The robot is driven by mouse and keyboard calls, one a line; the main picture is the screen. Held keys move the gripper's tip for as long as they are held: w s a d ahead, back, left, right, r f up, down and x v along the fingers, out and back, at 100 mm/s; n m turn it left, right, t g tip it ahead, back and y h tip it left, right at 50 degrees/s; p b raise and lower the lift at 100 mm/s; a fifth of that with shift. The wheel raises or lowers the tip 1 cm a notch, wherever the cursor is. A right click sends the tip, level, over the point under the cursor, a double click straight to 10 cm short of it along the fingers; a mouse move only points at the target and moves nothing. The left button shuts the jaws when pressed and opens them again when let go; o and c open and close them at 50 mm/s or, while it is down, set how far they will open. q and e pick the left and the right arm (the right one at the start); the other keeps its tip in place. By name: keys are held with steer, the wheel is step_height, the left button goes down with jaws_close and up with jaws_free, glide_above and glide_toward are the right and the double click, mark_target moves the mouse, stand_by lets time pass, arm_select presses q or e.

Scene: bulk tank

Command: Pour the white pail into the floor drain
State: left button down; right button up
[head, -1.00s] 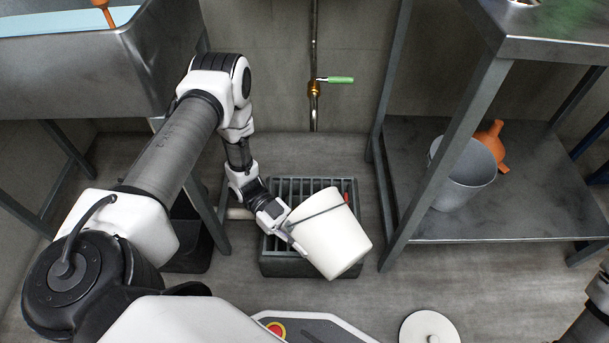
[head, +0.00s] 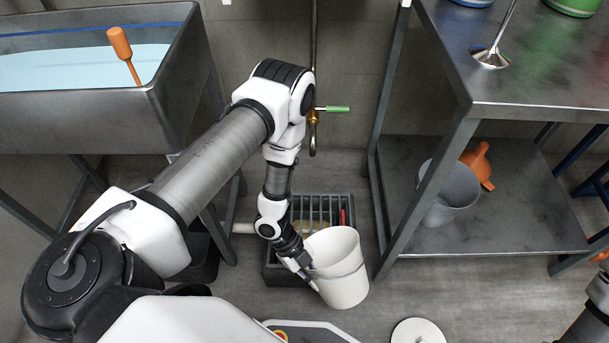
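The white pail (head: 342,282) hangs nearly upright at the front right of the floor drain, with its open mouth up; its contents cannot be seen. My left gripper (head: 309,275) is at the pail's left side, at the grey band, and seems closed on it. The floor drain (head: 318,206) is a dark box with a slatted grate, partly hidden by my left arm and the pail. A tan patch shows between its slats. My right gripper is not in view; only part of my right arm shows at the lower right edge.
A basin of blue liquid (head: 70,62) stands at left. A green-handled tap (head: 333,109) is behind the drain. A round white lid (head: 418,332) lies in front.

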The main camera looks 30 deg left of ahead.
arm_select(q)
steer(key=d+t+y+p, duration=0.1)
steer(key=y+p, duration=0.1)
steer(key=p, duration=0.1)
steer(key=s+d+t+y+p, duration=0.1)
steer(key=d+y+p, duration=0.1)
steer(key=y, duration=0.1)
steer(key=d+y+p, duration=0.1)
steer(key=y+p, duration=0.1)
steer(key=p, duration=0.1)
steer(key=shift+s+d+f+m+t+y+p, duration=0.25)
steer(key=shift+s+d+m+t+y+p, duration=0.05)
steer(key=shift+s+t, duration=0.1)
